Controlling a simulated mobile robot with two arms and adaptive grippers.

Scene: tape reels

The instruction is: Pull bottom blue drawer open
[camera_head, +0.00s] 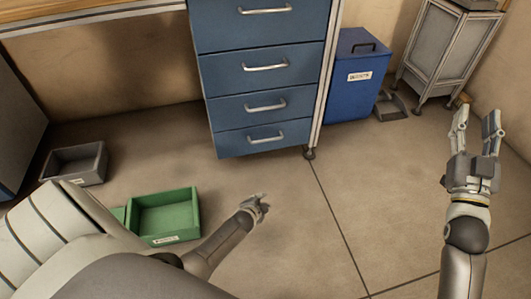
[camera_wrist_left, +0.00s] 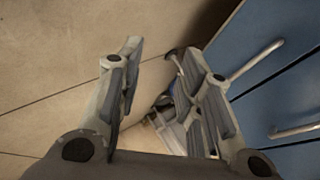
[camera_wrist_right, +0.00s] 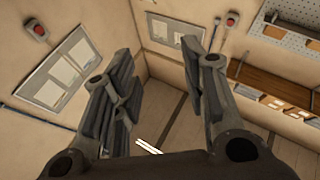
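The bottom blue drawer (camera_head: 235,145) is the lowest of a stack of blue drawers under the bench and looks flush with those above. Its silver bar handle (camera_head: 266,138) is in plain view. My left gripper (camera_head: 262,199) is low over the floor, in front of and below this drawer, apart from the handle. In the left wrist view, the left gripper's fingers (camera_wrist_left: 158,60) are spread with nothing between them; blue drawer fronts and two handles show to the right. My right gripper (camera_head: 479,122) is open and empty, raised at the right; its fingers (camera_wrist_right: 157,58) also show spread in the right wrist view.
A blue bin (camera_head: 352,95) stands right of the drawers, with a grey cabinet (camera_head: 440,45) beyond. A green crate (camera_head: 166,215) and a grey crate (camera_head: 77,162) are on the floor at the left.

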